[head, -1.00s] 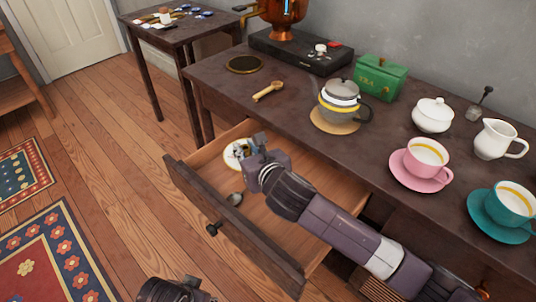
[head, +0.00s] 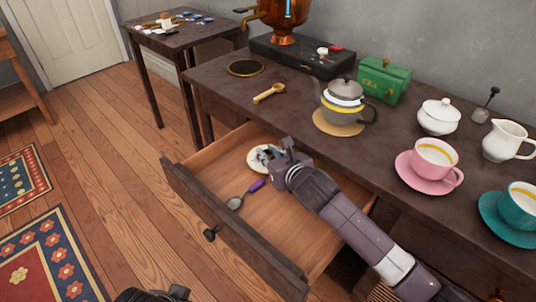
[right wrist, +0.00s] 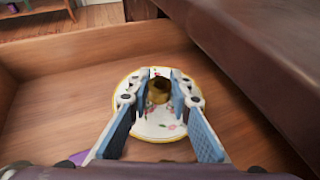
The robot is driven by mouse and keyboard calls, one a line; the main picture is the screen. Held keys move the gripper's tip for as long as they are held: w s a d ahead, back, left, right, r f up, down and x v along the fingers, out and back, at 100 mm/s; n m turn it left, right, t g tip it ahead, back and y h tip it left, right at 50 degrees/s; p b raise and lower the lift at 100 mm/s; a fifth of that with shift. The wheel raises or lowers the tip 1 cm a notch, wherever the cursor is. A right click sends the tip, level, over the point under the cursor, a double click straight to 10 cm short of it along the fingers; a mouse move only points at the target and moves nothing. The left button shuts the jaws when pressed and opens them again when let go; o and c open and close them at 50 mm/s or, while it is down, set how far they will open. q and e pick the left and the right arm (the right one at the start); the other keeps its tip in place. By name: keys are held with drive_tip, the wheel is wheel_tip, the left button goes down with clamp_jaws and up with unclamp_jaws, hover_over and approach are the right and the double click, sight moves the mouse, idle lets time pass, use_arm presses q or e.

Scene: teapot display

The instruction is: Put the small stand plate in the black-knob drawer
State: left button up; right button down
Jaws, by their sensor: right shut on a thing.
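The small stand plate (head: 256,160) is white with a flower pattern and a yellow rim. It is inside the outline of the open drawer, toward its far end. In the right wrist view the plate (right wrist: 150,128) has a brown-gold middle part (right wrist: 159,92), and my right gripper (right wrist: 159,88) is shut on that part. I cannot tell whether the plate touches the drawer floor. The drawer's front (head: 225,225) carries a black knob (head: 211,234). My right gripper (head: 283,160) covers part of the plate in the head view. Only a piece of my left gripper (head: 165,294) shows at the bottom edge.
A spoon-like utensil with a purple handle (head: 257,185) lies in the drawer near its front. The table above holds a wooden scoop (head: 268,93), a teapot (head: 345,103), a green tea box (head: 384,80) and cups on saucers.

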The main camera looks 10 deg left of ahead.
drive_tip(key=shift+r, duration=0.15)
drive_tip(key=c, duration=1.8)
unclamp_jaws()
drive_tip(key=shift+o, duration=0.2)
